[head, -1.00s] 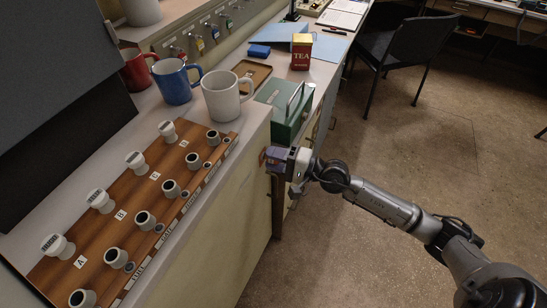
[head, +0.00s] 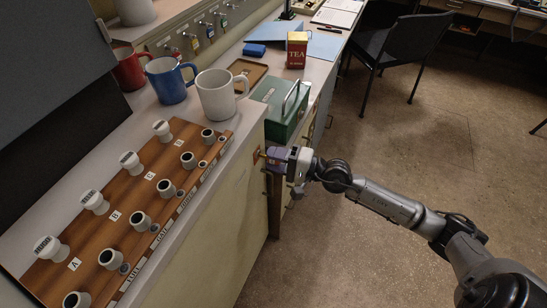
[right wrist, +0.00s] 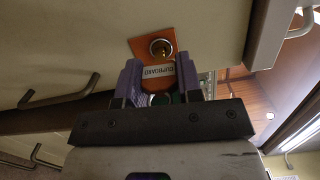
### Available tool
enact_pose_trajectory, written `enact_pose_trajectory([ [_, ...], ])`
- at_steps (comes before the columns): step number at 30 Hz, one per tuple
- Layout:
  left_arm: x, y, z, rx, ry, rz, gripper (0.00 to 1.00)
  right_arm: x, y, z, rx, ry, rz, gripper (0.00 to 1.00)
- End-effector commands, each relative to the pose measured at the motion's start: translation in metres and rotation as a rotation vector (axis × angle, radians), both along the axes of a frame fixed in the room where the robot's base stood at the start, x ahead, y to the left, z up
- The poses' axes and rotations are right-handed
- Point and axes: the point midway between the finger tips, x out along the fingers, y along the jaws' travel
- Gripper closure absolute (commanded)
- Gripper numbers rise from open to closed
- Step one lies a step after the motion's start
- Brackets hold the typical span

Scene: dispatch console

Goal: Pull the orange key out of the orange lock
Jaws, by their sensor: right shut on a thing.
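The orange lock (right wrist: 143,46) is an orange plate with a round metal cylinder, on the pale cabinet front in the right wrist view. It shows small at the cabinet's edge in the head view (head: 257,155). The orange key (right wrist: 172,84) has a white label reading CUPBOARD. My right gripper (right wrist: 160,88) is shut on the key's head, with a finger on each side. In the head view my right gripper (head: 272,157) is just off the lock, with a little brass showing between. I cannot tell whether the key's tip is inside the cylinder. My left gripper is not in view.
A green cash box (head: 283,112) stands on the counter just above my gripper. A white mug (head: 216,95) is near the counter edge. Bar handles (right wrist: 62,96) stick out of the cabinet fronts.

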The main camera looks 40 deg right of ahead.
Motion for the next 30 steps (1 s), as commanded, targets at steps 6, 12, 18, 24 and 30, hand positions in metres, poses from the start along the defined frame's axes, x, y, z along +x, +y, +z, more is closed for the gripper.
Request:
enact_pose_trajectory([
  [6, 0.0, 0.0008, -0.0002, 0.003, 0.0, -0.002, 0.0, -0.0007, -0.0004, 0.0003, 0.001, -0.001, 0.0, 0.95],
  [12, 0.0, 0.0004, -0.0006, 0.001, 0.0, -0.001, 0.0, -0.001, -0.0008, 0.0002, 0.0, -0.001, 0.0, 0.95],
  [18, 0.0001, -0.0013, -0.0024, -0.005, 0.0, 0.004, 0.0, -0.0041, -0.0024, -0.0001, 0.0, -0.001, -0.001, 0.95],
  [24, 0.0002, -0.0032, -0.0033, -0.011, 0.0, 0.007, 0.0, -0.0068, -0.0039, 0.0004, -0.001, -0.002, -0.001, 0.95],
  [30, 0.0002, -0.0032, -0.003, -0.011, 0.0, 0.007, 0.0, -0.0068, -0.0038, 0.0005, 0.0, -0.001, -0.001, 0.95],
])
